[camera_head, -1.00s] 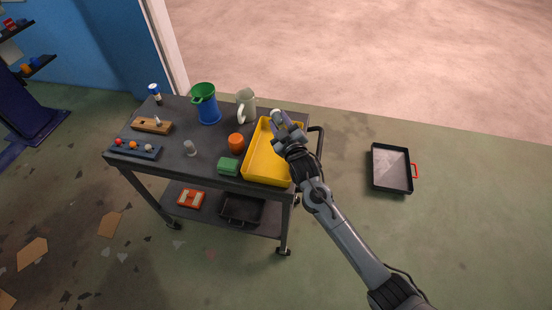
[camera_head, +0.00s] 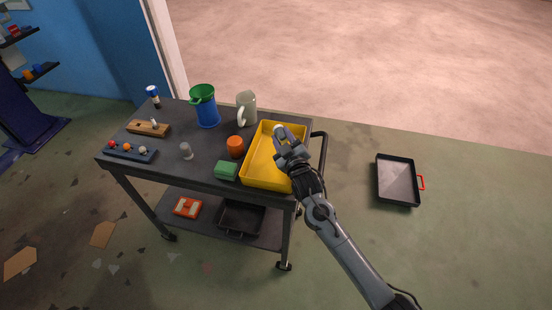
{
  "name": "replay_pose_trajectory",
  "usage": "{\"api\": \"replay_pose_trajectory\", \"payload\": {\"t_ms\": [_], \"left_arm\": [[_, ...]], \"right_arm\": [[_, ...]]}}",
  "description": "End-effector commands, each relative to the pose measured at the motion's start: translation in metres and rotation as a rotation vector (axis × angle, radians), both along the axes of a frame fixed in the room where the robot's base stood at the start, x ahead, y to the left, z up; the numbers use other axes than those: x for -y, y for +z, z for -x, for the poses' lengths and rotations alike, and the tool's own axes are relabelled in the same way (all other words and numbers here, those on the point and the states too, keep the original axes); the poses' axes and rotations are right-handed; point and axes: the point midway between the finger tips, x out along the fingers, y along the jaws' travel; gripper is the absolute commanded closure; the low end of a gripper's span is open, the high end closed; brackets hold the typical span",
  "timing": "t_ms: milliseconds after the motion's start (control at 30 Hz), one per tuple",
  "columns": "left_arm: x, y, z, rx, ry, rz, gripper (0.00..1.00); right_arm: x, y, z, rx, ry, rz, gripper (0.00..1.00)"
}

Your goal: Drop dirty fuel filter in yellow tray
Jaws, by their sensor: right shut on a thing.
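The yellow tray (camera_head: 258,178) lies on the right end of the dark cart top. My right gripper (camera_head: 280,133) is over the tray's far part, shut on a small pale thing that I take to be the dirty fuel filter (camera_head: 278,129). Only a little of it shows at the fingertips; the fingers hide the rest. I cannot tell how far above the tray floor it is. My left gripper is not in view.
The cart (camera_head: 208,165) also holds an orange cup (camera_head: 235,147), a green block (camera_head: 226,170), a blue-green container (camera_head: 206,108), a pale jug (camera_head: 246,107) and a small grey-white piece (camera_head: 186,151). A black pan (camera_head: 398,181) lies on the floor to the right.

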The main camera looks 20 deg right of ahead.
Motion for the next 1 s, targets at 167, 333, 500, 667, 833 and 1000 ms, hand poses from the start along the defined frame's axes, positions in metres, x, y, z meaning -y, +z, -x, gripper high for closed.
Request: {"api": "replay_pose_trajectory", "payload": {"t_ms": [167, 333, 500, 667, 833, 1000], "left_arm": [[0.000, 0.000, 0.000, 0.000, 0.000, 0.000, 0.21], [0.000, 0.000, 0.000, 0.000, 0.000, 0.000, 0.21], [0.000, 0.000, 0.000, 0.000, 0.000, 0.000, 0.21], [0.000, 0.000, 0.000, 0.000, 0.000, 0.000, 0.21], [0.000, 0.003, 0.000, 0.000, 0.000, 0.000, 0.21], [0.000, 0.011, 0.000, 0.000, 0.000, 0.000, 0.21]], "right_arm": [[0.000, 0.001, 0.000, 0.001, 0.001, 0.000, 0.90], [0.000, 0.001, 0.000, 0.001, 0.001, 0.000, 0.43], [0.000, 0.001, 0.000, 0.000, 0.000, 0.000, 0.33], [0.000, 0.000, 0.000, 0.000, 0.000, 0.000, 0.33], [0.000, 0.000, 0.008, -0.002, 0.000, 0.000, 0.33], [0.000, 0.001, 0.030, -0.002, 0.000, 0.000, 0.33]]}}
